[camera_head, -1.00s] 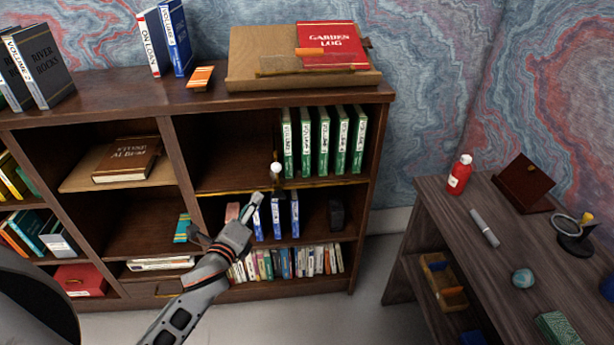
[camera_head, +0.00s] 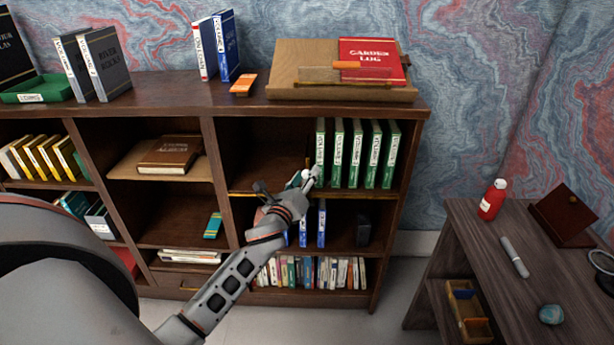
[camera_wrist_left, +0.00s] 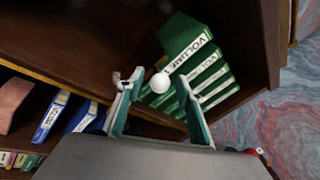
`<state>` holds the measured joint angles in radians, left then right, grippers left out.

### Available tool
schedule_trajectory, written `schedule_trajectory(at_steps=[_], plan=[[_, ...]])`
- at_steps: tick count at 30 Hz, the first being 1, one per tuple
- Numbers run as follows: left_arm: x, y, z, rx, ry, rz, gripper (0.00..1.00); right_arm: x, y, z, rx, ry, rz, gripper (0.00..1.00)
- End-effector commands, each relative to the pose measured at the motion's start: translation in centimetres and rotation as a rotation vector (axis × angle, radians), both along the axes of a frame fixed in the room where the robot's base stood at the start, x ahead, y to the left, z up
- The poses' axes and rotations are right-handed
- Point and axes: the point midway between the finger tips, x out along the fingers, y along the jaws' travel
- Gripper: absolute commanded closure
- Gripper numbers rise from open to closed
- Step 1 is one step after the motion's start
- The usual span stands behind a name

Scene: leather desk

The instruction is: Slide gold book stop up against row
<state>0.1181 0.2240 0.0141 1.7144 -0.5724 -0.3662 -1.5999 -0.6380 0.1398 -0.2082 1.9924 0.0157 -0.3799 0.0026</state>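A row of green volumes (camera_head: 356,155) stands upright in the upper right compartment of the bookcase. A small white ball-shaped knob (camera_head: 305,174), apparently on the book stop, is at the shelf's front just left of the row. The stop's gold body cannot be made out. My left gripper (camera_head: 305,181) is at the knob and covers part of it. In the left wrist view its two fingers (camera_wrist_left: 158,98) are spread, with the knob (camera_wrist_left: 160,83) showing between them and the green books (camera_wrist_left: 195,60) behind. Contact cannot be told. My right gripper is not in view.
A gold strip (camera_wrist_left: 45,78) runs along the shelf's front edge. Blue books (camera_head: 321,225) stand in the compartment below. The shelf left of the row looks empty. A dark side table (camera_head: 463,240) with a red bottle (camera_head: 492,200) stands at the right.

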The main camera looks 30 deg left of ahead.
Motion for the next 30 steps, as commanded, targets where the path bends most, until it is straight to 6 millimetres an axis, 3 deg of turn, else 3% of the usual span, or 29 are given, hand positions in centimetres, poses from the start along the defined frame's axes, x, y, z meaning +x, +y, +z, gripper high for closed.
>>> schedule_trajectory(at_steps=[11,12,16,22,26,30], plan=[[0.8,0.2,0.0,0.000,0.000,0.000,0.64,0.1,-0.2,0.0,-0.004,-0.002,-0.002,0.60],[0.8,0.2,0.0,0.000,0.000,0.000,0.66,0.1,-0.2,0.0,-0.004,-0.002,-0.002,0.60],[0.8,0.2,0.0,0.000,0.000,0.000,1.00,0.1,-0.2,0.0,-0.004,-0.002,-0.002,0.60],[1.0,-0.1,0.0,-0.001,0.001,-0.001,1.00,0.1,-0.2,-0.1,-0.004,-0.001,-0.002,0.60],[2.1,-1.9,-0.2,-0.005,0.001,0.000,1.00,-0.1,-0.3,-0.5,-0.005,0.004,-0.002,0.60],[4.3,-5.5,-0.4,-0.007,0.001,-0.003,1.00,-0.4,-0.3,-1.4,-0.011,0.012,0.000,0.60]])
